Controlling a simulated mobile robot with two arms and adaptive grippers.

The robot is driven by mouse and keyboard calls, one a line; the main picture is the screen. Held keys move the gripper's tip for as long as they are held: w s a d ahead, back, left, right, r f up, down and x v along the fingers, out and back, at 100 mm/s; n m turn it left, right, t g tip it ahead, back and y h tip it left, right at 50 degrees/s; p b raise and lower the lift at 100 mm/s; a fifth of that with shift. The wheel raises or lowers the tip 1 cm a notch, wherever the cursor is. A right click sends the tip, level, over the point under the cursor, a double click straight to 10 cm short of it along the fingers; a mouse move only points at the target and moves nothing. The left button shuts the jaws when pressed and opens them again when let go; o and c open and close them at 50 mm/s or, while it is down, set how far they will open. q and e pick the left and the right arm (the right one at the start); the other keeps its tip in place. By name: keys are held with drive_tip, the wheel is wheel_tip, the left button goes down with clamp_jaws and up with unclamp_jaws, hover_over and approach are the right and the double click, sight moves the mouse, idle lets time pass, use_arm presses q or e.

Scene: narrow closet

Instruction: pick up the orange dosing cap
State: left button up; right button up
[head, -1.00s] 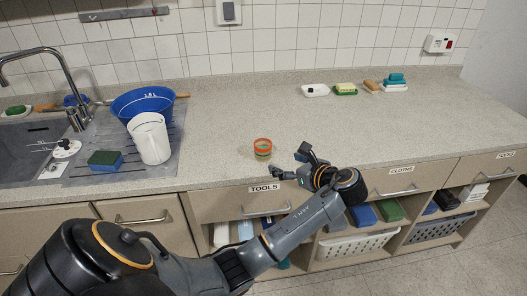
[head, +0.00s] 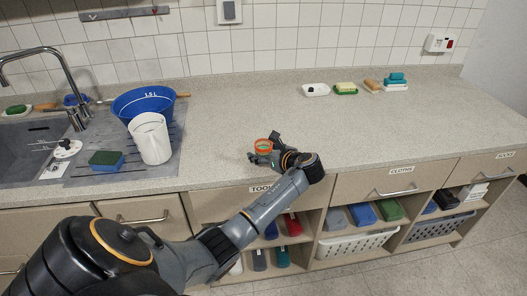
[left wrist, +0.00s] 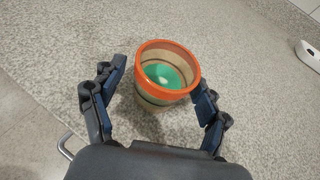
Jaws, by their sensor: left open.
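The orange dosing cap (head: 263,144) stands upright on the worktop near its front edge, above the drawer labelled TOOLS. In the left wrist view the cap (left wrist: 167,72) has an orange rim, a pale banded side and a green inside with a small white spot. My left gripper (head: 264,155) is open at the cap. In the left wrist view its two fingers (left wrist: 160,98) stand on either side of the cap's near part, with gaps beside the wall. In the head view the gripper hides the cap's lower part. My right gripper is not in view.
At left on the drainer stand a white jug (head: 150,139), a blue bowl (head: 143,103) and a sponge (head: 106,161). Several soap dishes, one with a yellow bar (head: 345,88), stand at the back right. The worktop (head: 400,135) right of the cap is clear.

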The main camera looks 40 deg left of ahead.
use_arm(q)
drive_tip(key=shift+a+f, duration=0.1)
drive_tip(key=shift+a, duration=0.1)
drive_tip(key=shift+d, duration=0.1)
drive_tip(key=c, duration=1.3)
drive_tip(key=shift+r, duration=0.2)
